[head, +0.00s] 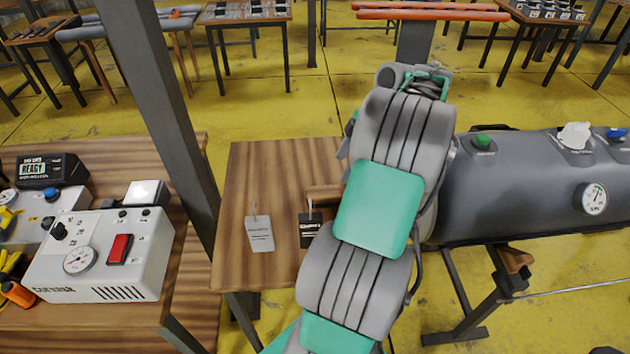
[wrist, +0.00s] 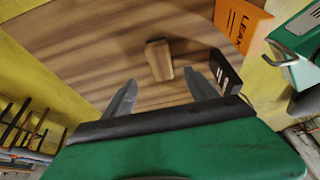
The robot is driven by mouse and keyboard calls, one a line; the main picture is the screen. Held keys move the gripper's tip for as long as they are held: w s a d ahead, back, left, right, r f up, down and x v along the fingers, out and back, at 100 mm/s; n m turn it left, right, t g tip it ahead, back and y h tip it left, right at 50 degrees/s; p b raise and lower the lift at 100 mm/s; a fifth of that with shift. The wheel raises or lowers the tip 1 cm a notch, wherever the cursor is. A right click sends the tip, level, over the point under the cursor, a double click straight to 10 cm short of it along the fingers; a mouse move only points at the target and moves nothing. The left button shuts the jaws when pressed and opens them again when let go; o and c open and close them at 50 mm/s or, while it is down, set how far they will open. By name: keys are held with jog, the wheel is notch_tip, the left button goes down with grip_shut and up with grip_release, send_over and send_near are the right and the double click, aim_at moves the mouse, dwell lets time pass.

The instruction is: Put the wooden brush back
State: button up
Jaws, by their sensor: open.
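A small wooden block-like piece (wrist: 159,60), which looks like the wooden brush, lies on the brown wooden table (wrist: 100,45) in the wrist view. No bristles show. In the head view a brown wooden piece (head: 322,191) on the same table (head: 250,180) is partly hidden by my arm; it may be the same thing. My gripper (wrist: 158,88) is open, and its two grey fingers point toward the table. The wooden piece is beyond the fingertips, between their lines, with nothing seen held. In the head view my arm hides the gripper.
An orange lettered piece (wrist: 243,22) is beyond the fingers. A grey tube (head: 530,195) is to the right, a dark post (head: 165,100) left, and a white gauge box (head: 105,255) farther left.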

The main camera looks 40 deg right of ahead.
jog(key=w+a+r+m+h, duration=0.1)
jog(key=w+a+m, duration=0.15)
jog(key=a, duration=0.55)
jog(key=w+a+r+m, duration=0.1)
jog(key=w+a+r, duration=0.15)
jog(key=a, duration=0.45)
jog(key=w+a+r+m+h, duration=0.1)
jog(key=w+a, duration=0.3)
jog(key=a, duration=0.4)
jog(key=s+a+f+m+h, duration=0.1)
jog(key=s+a+f+m, duration=0.2)
jog(key=s+a, duration=0.6)
jog(key=a+m, duration=0.2)
jog(key=a, duration=0.2)
jog(key=shift+s+a+h, duration=0.15)
jog(key=shift+a+h, duration=0.15)
jog(key=shift+a, duration=0.05)
jog(key=shift+f+m, duration=0.1)
jog(key=shift+m, duration=0.15)
jog(key=shift+c, duration=0.4)
